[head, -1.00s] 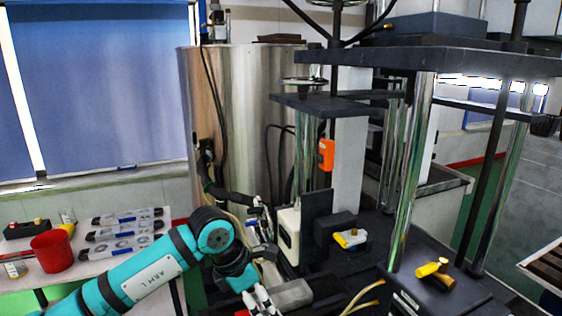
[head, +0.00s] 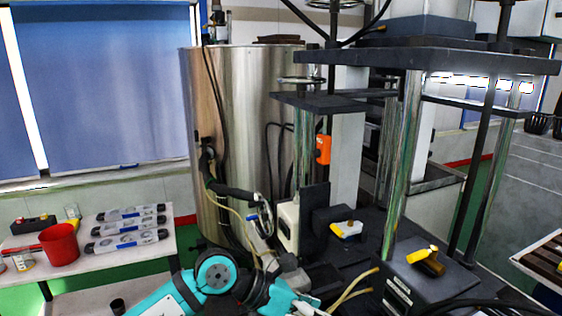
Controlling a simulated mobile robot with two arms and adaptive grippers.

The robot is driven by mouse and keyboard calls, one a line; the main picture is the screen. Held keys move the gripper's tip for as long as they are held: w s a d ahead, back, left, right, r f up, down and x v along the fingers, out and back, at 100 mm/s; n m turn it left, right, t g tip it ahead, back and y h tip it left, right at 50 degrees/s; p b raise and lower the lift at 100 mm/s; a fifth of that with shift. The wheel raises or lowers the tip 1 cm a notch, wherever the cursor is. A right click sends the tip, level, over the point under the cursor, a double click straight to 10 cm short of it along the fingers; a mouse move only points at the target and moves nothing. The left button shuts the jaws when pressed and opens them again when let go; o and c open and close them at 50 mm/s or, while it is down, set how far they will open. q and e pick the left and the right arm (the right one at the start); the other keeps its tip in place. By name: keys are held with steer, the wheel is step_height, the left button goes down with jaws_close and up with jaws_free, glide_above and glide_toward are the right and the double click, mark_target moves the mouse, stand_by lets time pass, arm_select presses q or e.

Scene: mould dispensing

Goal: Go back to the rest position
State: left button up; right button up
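My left arm is teal and black and comes in low at the bottom of the head view. Its gripper (head: 312,304) is at the bottom edge, in front of the press, partly cut off by the frame. Its fingers are too small and cropped to show whether they are open or shut, and I see nothing clearly held in them. My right gripper is not in view.
A white table (head: 118,262) at the left carries a red cup (head: 60,245) and several levels (head: 128,228). A large steel tank (head: 235,130) stands behind. The press (head: 455,62) with its posts fills the right side. Green floor shows beside the table.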

arm_select(q)
step_height(320, 180, up, 10)
steer(key=s+d+n+t+h, duration=0.2)
steer(key=n+t+h, duration=0.1)
steer(key=n+h, duration=0.45)
steer(key=w+a+r+n+t, duration=0.35)
steer(key=a+n+t, duration=0.35)
steer(key=n+t, duration=0.55)
steer(key=a+f+n+y, duration=1.8)
steer(key=n+y, duration=0.1)
steer(key=n, duration=0.2)
steer(key=s+a+f+n+g, duration=0.3)
steer(key=s+f+g, duration=0.3)
steer(key=s+f, duration=0.45)
steer(key=s+a+f+n+g, duration=0.25)
steer(key=s+f+g, duration=0.45)
steer(key=s, duration=0.7)
step_height(320, 180, down, 27)
steer(key=s, duration=0.1)
steer(key=s+a+f+g, duration=0.1)
steer(key=s+a+f, duration=0.1)
steer(key=s+f, duration=1.4)
steer(key=shift+s+a+f+g+b, duration=0.25)
steer(key=shift+s+f+g+b, duration=0.15)
steer(key=shift+s, duration=0.15)
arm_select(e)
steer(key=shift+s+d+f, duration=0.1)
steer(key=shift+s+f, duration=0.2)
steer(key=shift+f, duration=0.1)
